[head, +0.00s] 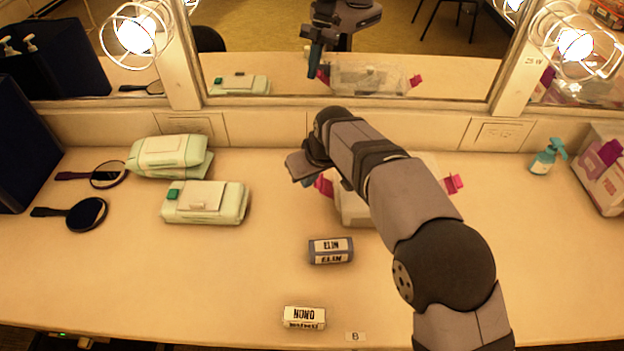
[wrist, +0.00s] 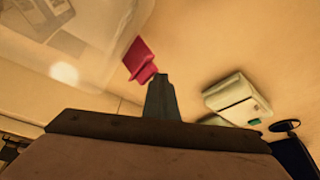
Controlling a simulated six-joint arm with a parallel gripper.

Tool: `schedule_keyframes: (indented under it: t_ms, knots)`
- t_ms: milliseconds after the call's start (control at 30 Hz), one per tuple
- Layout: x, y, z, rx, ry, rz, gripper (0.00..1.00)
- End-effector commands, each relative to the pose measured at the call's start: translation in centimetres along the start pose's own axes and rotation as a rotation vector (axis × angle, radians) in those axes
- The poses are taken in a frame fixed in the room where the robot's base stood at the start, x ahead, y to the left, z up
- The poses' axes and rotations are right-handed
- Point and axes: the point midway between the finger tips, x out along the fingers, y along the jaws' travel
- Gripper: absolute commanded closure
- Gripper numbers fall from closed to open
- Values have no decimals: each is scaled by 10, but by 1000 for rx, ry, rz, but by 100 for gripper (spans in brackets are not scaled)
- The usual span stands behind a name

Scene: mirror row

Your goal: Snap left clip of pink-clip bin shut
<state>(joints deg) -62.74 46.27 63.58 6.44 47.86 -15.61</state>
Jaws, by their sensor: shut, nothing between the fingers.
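The clear pink-clip bin (head: 356,212) stands at the back of the counter, largely hidden behind my arm. Its left clip (head: 323,186) is pink and sticks out from the bin's left side. The left clip (wrist: 139,60) also shows in the wrist view, angled away from the clear wall (wrist: 95,35). The right clip (head: 453,184) sticks out on the other side. My gripper (head: 307,182) is shut and empty, pointing down beside the left clip. In the wrist view its fingertips (wrist: 158,80) are close to the clip's lower end; I cannot tell if they touch.
A blue-grey ELIN block (head: 331,251) and a white NONO block (head: 304,318) lie in front. A mirror (head: 260,60) stands behind the bin. A teal spray bottle (head: 548,157) is at right.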

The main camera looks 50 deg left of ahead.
Motion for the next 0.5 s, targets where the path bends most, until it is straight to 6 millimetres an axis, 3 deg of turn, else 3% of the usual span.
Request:
schedule_keyframes:
  t_ms: [500]
  knots:
    - [-6,15,6,1,-2,2,100]
